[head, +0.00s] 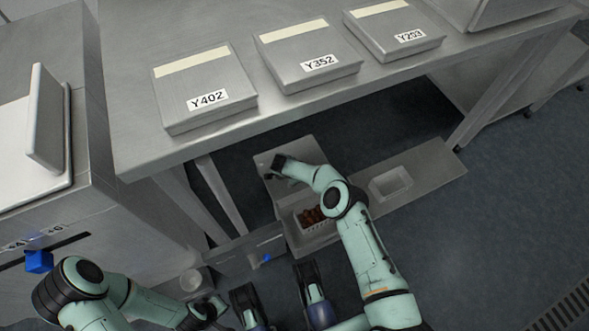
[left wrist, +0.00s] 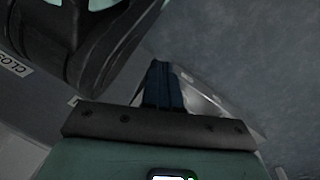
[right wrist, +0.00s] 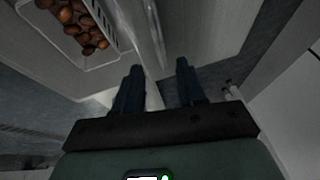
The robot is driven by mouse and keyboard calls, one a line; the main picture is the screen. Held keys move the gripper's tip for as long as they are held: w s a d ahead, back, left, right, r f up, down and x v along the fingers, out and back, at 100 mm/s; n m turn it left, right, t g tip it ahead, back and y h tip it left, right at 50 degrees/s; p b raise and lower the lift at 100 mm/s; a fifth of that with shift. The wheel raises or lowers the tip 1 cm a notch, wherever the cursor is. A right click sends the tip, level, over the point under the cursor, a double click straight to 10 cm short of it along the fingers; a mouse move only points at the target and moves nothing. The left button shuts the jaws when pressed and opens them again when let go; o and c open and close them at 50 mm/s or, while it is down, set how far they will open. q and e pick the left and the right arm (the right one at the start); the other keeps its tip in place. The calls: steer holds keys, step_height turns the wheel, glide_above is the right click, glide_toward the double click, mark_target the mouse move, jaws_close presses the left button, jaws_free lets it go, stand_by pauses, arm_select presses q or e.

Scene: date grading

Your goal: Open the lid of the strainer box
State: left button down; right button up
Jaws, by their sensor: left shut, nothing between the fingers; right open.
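The strainer box (head: 318,242) stands low beneath the steel table, with brown dates (head: 312,215) exposed inside. Its grey lid (head: 308,152) is swung back behind the dates, so the box is open. In the right wrist view the dates (right wrist: 84,24) lie in a white basket at the upper left, beside the pale lid panel (right wrist: 205,35). My right gripper (head: 276,166) is over the lid, open and empty; its fingers (right wrist: 158,85) point at the panel, and I cannot tell whether they touch. My left gripper (left wrist: 163,85) is shut and empty, away from the box.
The steel table (head: 130,145) above carries boxes labelled Y402 (head: 205,90), Y352 (head: 305,55) and Y203 (head: 395,30). A grey tray with a square recess (head: 390,184) lies right of the box. A cabinet with a blue knob (head: 38,261) stands at left. The floor at right is clear.

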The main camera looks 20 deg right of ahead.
arm_select(q)
steer(key=w+r+t+p, duration=0.2)
steer(key=w+r, duration=0.3)
steer(key=shift+w+d+r, duration=0.2)
steer(key=shift+w+d, duration=0.2)
steer(key=shift+d, duration=0.05)
arm_select(e)
steer(key=v, duration=0.7)
steer(key=shift+a+r, duration=0.15)
steer(key=shift+r, duration=0.1)
arm_select(q)
steer(key=shift+s, duration=0.1)
arm_select(e)
steer(key=shift+s, duration=0.1)
